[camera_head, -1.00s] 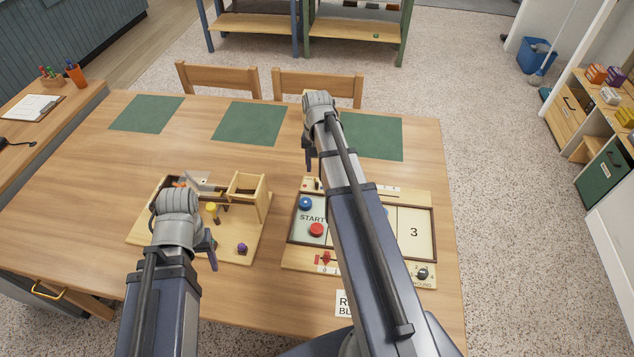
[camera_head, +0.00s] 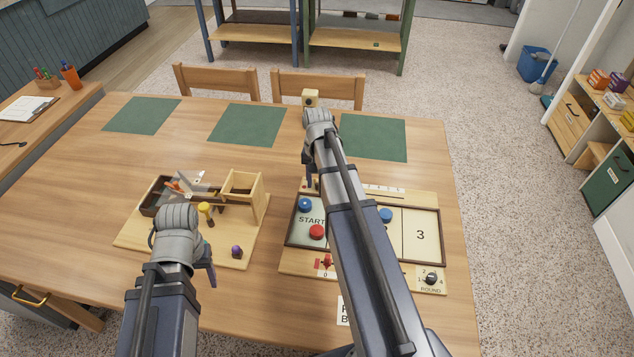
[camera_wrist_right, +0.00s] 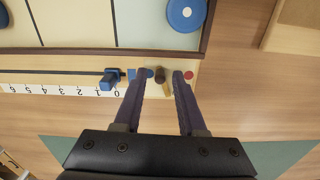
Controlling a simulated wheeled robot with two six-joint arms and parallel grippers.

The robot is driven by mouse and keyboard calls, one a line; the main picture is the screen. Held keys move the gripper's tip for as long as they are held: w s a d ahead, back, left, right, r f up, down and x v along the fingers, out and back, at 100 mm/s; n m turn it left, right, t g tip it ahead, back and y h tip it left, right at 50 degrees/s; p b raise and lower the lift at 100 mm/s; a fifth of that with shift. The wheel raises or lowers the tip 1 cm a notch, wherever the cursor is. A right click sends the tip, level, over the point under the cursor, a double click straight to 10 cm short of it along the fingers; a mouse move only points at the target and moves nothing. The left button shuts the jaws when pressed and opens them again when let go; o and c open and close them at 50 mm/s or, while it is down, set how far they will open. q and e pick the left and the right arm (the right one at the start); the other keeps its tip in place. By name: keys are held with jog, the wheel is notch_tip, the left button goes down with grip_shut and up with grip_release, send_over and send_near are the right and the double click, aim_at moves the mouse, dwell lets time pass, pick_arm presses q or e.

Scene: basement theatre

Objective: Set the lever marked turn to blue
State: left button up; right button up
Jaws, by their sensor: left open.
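The wooden game board (camera_head: 428,271) lies on the table, partly hidden by my right arm. In the right wrist view, a short brass-brown lever (camera_wrist_right: 163,82) stands at the board's edge between a blue dot (camera_wrist_right: 149,73) and a red dot (camera_wrist_right: 188,75). Any "turn" label is not readable. My right gripper (camera_wrist_right: 161,80) is open, its two dark fingers apart on either side of the lever, with gaps visible. In the head view, the right gripper (camera_head: 310,172) is at the board's far left corner. My left gripper (camera_head: 212,272) is open and empty over the left wooden board's near edge.
In the right wrist view, a blue slider (camera_wrist_right: 110,79) sits on the number scale close to the left finger. A blue disc (camera_wrist_right: 186,13) lies on the board. The left wooden board (camera_head: 140,236) carries a box and pegs. Green mats (camera_head: 373,138) lie beyond.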

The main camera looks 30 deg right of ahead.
grip_shut()
dwell(0.3)
jog(key=shift+s+d+n, duration=0.1)
jog(key=shift+d+n, duration=0.25)
jog(key=shift+n, duration=0.75)
jog(key=shift+o, duration=0.8)
grip_release()
